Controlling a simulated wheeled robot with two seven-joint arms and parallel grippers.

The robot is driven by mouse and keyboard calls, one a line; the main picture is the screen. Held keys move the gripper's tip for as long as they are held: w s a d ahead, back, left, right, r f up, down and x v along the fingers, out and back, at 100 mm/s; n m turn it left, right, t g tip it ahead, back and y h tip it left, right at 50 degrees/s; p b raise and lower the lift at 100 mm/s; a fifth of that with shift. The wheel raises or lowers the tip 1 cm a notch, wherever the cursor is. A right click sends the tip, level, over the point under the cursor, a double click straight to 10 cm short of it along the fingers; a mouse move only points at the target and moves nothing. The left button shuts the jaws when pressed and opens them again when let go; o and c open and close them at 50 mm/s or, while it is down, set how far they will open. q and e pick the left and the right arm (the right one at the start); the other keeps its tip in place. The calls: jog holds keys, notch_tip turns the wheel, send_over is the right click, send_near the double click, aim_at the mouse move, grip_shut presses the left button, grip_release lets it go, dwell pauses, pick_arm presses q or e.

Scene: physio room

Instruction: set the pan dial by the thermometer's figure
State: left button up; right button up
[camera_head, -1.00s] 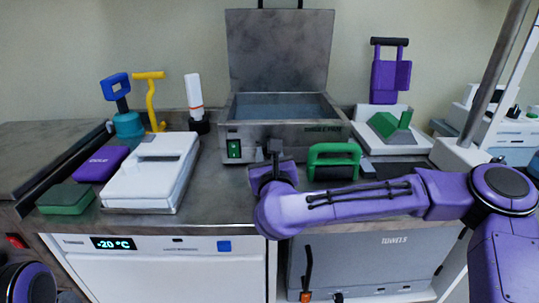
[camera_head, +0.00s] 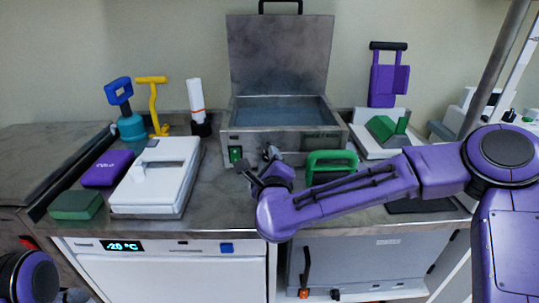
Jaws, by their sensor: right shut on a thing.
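The pan (camera_head: 285,142) is an open steel bath with its lid (camera_head: 280,55) raised and water inside. A lit green switch (camera_head: 236,154) is on the left of its front. My right gripper (camera_head: 268,160) is at the pan's front, tilted, shut on what seems to be the dial; its fingers and wrist hide most of it, and the setting cannot be read. A white stick with an orange ring (camera_head: 197,97), perhaps the thermometer, stands in a dark holder left of the pan; no figure is readable on it. My left gripper is not in view.
A green handle (camera_head: 331,164) stands close right of my right gripper. A white box (camera_head: 155,178), purple pack (camera_head: 108,168) and green block (camera_head: 76,205) lie at left. The freezer display (camera_head: 122,246) reads -20 °C. Some counter before the pan is clear.

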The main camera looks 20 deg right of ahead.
jog(key=shift+n+p, duration=0.8)
jog(key=shift+n, duration=0.7)
jog(key=o, duration=1)
jog(key=shift+o, duration=0.2)
jog(key=b+v, duration=0.1)
jog(key=v, duration=0.9)
jog(key=shift+s+a, duration=0.2)
jog(key=shift+s, duration=0.1)
